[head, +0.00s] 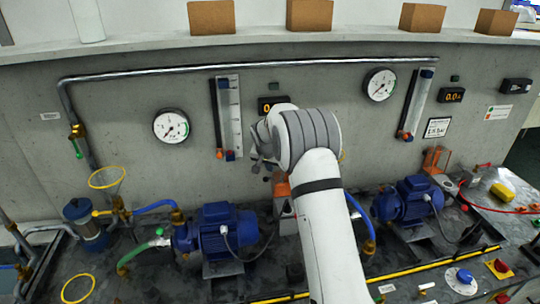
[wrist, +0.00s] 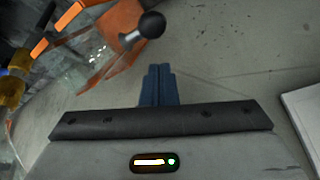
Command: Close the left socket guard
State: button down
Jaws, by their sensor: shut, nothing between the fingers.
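The left socket guard (head: 282,188) shows as a small orange part behind my arm in the head view, mostly hidden. In the wrist view an orange-edged, clear guard (wrist: 118,32) with a black ball knob (wrist: 152,25) is at the upper left. It looks tilted, and I cannot tell how far open it stands. My gripper (wrist: 158,72) is shut and empty, its blue fingertips just below and right of the knob, apparently apart from it. In the head view my arm hides the fingertips.
Another orange guard (head: 436,160) stands to the right, by the right blue pump (head: 408,200). The left blue pump (head: 222,232) stands left of my arm. A grey wall (head: 300,76) with gauges and a pipe (head: 240,68) is behind. A blue hose (head: 358,208) runs beside my arm.

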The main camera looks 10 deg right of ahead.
aim_at(278, 184)
jog(key=s, duration=0.1)
jog(key=s+a, duration=0.1)
jog(key=s, duration=0.1)
jog(key=shift+a+p, duration=0.25)
jog(key=shift+p, duration=0.05)
jog(key=shift+r, duration=0.1)
jog(key=shift+s+d+f+b, duration=0.1)
jog(key=shift+f+b, duration=0.2)
jog(key=shift+b, duration=0.8)
jog(key=shift+s+r+t+b, duration=0.15)
jog(key=shift+t+b, duration=0.15)
jog(key=shift+b, duration=0.15)
